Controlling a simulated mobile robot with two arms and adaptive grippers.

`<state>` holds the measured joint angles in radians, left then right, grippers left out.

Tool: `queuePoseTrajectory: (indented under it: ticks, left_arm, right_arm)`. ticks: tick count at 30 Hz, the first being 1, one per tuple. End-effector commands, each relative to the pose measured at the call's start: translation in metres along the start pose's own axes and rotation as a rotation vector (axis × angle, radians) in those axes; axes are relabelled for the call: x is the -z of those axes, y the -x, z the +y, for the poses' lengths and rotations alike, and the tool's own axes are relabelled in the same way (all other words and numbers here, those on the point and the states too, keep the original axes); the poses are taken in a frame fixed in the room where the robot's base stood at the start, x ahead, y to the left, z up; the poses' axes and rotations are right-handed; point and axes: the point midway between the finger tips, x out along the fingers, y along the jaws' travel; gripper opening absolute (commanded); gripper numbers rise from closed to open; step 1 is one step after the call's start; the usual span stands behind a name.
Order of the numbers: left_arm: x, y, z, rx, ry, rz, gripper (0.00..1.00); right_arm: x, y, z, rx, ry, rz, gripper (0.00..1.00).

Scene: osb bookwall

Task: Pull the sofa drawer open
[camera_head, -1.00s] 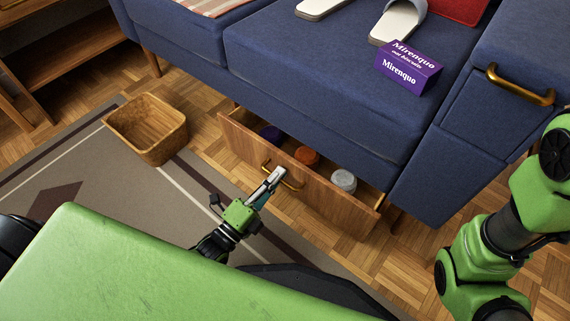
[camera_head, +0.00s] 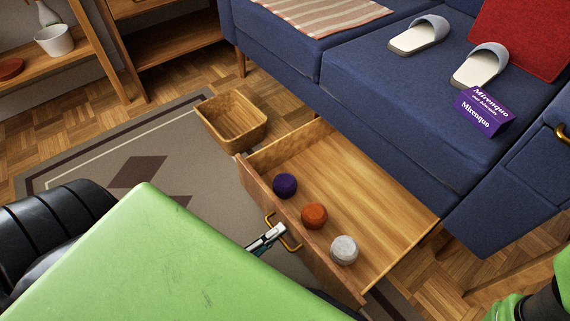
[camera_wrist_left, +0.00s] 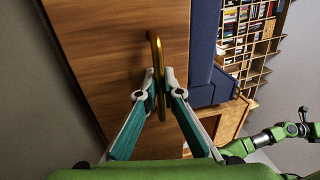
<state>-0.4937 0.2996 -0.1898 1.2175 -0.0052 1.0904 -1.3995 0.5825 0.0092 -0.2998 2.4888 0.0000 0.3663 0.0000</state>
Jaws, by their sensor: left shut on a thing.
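The sofa drawer (camera_head: 345,210) is wooden and stands far out from under the blue sofa (camera_head: 400,110). Its inside is in plain view. Three balls lie inside near the front panel: purple (camera_head: 285,185), orange (camera_head: 314,215) and white (camera_head: 344,250). My left gripper (camera_head: 277,231) is shut on the brass handle (camera_head: 295,244) on the outside of the front panel. In the left wrist view the fingertips close on the handle (camera_wrist_left: 156,50) from both sides. My right gripper is out of view.
A wicker basket (camera_head: 232,122) stands on the rug (camera_head: 110,150), close to the drawer's left front corner. Slippers (camera_head: 420,36) and a purple box (camera_head: 482,112) lie on the sofa seat. A wooden shelf (camera_head: 175,55) stands at the back left.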

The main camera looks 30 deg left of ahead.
Motion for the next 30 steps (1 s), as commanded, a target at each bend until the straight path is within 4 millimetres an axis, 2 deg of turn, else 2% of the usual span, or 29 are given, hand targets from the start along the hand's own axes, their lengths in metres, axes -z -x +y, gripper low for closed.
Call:
queuePoseTrajectory:
  ticks: [7,20,21,30]
  left_arm:
    - [0.0,0.013,-0.002,-0.003,0.001,-0.001,0.0]
    - [0.0,0.014,-0.001,-0.003,0.0,0.0,0.0]
    - [0.0,0.014,-0.001,-0.003,0.0,0.0,0.14]
    - [0.0,0.014,-0.002,-0.001,0.0,0.0,0.14]
  right_arm:
    - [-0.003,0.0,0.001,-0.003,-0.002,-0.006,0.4]
    - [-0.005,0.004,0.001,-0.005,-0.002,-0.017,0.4]
    - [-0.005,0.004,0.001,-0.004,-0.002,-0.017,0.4]
    - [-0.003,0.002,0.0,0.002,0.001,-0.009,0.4]
